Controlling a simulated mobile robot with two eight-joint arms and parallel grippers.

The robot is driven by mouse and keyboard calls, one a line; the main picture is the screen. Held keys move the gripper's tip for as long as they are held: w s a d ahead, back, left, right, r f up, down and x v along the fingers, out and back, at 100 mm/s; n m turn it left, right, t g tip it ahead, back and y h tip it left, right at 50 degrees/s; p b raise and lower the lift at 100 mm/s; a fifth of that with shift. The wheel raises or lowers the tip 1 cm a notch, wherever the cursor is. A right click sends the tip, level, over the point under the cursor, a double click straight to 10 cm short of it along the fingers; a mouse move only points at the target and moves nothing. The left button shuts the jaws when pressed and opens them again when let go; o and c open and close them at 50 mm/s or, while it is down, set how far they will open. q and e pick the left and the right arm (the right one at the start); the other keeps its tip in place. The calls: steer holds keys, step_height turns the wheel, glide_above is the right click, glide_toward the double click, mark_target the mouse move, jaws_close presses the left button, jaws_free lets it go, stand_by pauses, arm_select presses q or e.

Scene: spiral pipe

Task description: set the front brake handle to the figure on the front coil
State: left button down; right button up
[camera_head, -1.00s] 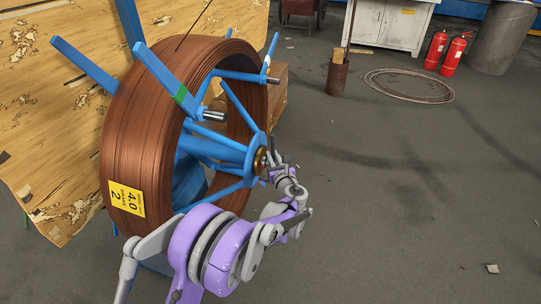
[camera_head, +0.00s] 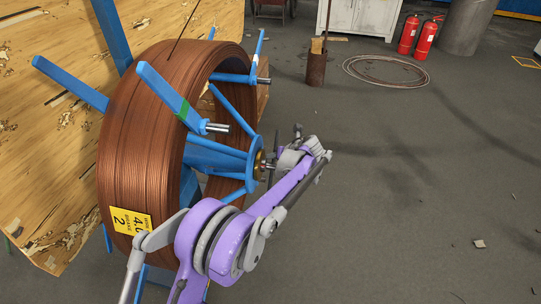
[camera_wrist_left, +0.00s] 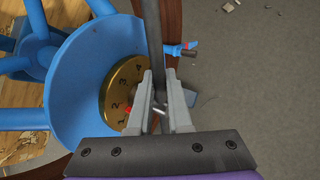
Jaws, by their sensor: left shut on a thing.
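The front coil (camera_head: 135,150) is a thick ring of copper-brown wire on a blue reel. In the left wrist view, a brass dial (camera_wrist_left: 122,82) with figures sits on the blue hub (camera_wrist_left: 85,85). A red mark lies beside the 2. The dark brake handle (camera_wrist_left: 151,35) runs up from between my left fingers. My left gripper (camera_head: 283,163) is at the hub's front; in the wrist view, its fingers (camera_wrist_left: 158,90) are shut on the handle, hiding part of the dial. My right gripper is not in view.
Blue reel arms (camera_head: 165,90) stick out around the coil. A stained wooden board (camera_head: 40,130) stands at the left. A rusty post (camera_head: 316,68), a wire loop (camera_head: 385,72) and red extinguishers (camera_head: 425,40) are farther back. The floor at the right is mostly clear.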

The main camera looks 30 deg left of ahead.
arm_select(q)
steer(key=g, duration=0.2)
steer(key=f+m+g+h, duration=0.1)
steer(key=g, duration=0.1)
steer(key=shift+w+f+m, duration=0.15)
steer(key=shift+w+m, duration=0.15)
steer(key=shift+w, duration=0.1)
steer(key=shift+a, duration=0.1)
steer(key=c, duration=1.1)
jaws_free()
steer(key=p+v, duration=0.2)
steer(key=v, duration=0.8)
steer(key=shift+w+r, duration=0.1)
steer(key=shift+r, duration=0.3)
